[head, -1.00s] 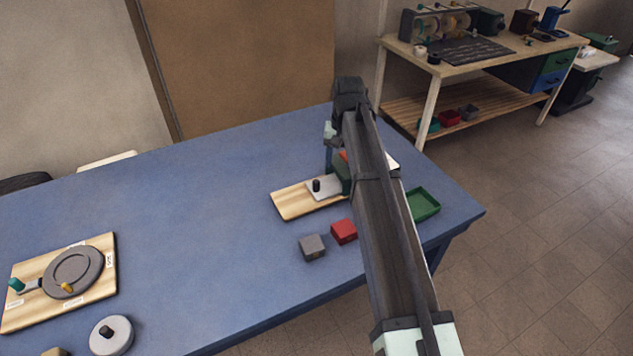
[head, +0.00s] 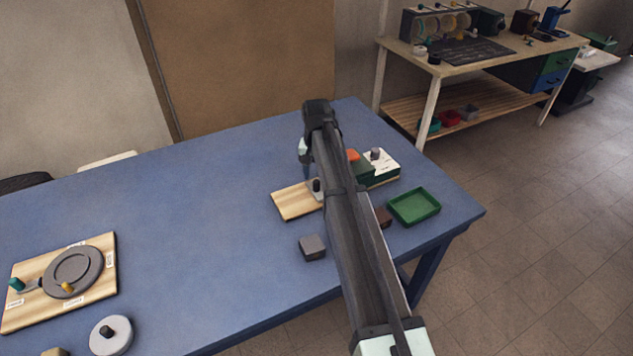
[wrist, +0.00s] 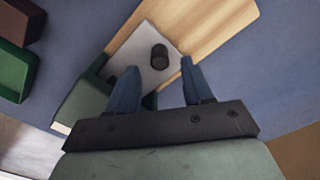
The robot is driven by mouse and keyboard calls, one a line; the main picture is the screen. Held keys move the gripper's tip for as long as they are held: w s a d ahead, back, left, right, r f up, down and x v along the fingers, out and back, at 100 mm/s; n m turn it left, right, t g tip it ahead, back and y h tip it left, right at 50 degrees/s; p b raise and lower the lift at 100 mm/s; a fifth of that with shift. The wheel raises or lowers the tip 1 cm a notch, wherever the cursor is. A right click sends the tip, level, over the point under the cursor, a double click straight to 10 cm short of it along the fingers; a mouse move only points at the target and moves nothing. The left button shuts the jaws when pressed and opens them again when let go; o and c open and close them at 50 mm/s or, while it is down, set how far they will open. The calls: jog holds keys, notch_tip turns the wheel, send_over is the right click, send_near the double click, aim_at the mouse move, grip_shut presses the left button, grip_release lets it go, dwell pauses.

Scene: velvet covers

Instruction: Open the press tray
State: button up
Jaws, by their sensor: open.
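The press tray (wrist: 146,60) is a pale metal plate with a black knob (wrist: 159,56), resting on a wooden board (wrist: 215,25). It sticks out of the dark green press body (wrist: 92,98). In the head view the press body (head: 378,174) has a white top label and a grey knob, and my arm covers most of the tray. The board's left end (head: 295,202) shows there. My gripper (wrist: 158,82) is open and empty. In the wrist view its two blue fingers point toward the tray, on either side of the line to the black knob, with the knob beyond the tips.
A green bin (head: 414,206) stands right of the press, with a dark red block (head: 383,217) beside it. A grey block (head: 312,247) lies in front of the board. A dial board (head: 60,281) lies far left. The blue table's middle is clear.

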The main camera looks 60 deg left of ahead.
aim_at(317, 181)
jog(key=shift+f, duration=2.05)
jog(key=shift+c, duration=0.3)
grip_shut()
